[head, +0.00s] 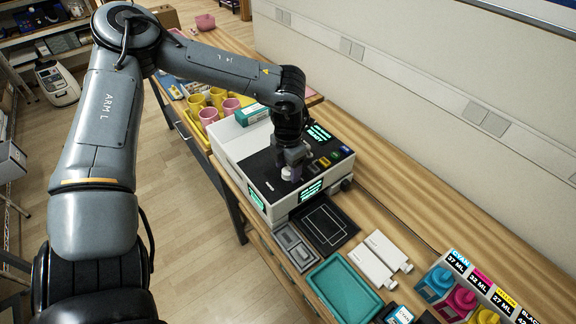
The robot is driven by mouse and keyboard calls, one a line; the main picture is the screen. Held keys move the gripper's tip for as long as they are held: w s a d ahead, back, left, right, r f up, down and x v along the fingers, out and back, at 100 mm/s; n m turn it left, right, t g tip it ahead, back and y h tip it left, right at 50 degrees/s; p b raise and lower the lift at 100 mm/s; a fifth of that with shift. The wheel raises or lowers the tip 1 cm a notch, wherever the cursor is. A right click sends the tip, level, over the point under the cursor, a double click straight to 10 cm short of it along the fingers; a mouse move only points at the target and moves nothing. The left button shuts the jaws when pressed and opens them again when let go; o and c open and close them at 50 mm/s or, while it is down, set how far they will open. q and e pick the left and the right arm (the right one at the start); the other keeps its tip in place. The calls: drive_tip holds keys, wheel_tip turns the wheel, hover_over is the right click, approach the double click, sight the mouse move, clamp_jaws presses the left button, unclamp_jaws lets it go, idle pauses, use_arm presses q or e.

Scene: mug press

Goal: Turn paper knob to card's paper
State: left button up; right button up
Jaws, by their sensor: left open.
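The white press machine (238,150) stands on the wooden bench, with a black top panel (262,173) and lit green displays. A pale round knob (291,173) is on the panel near its front edge. My left gripper (291,165) is open and points down right over the knob; its fingers partly hide the knob. I cannot tell whether they touch it. The knob's setting and its paper labels are too small to read. A dark card-like item (397,314) with teal and white marks lies at the bottom edge; its text is not readable. My right gripper is not in view.
Yellow and pink mugs (209,116) stand behind the machine at the left. A black mat (325,222), a grey tray (296,247), white cartridges (378,259), a teal tray (344,287) and an ink rack (462,290) lie in front. Bare bench runs along the wall.

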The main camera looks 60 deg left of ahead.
use_arm(q)
drive_tip(key=shift+f, duration=0.15)
drive_tip(key=c, duration=1)
drive_tip(key=shift+f+n+b, duration=0.15)
drive_tip(key=shift+n+b, duration=0.35)
drive_tip(key=shift+b, duration=0.4)
drive_tip(key=shift+c, duration=0.2)
drive_tip(key=n+b, duration=0.5)
drive_tip(key=shift+n, duration=0.4)
drive_tip(key=shift+n+b, duration=0.9)
drive_tip(key=shift+n, duration=0.5)
drive_tip(key=o, duration=1)
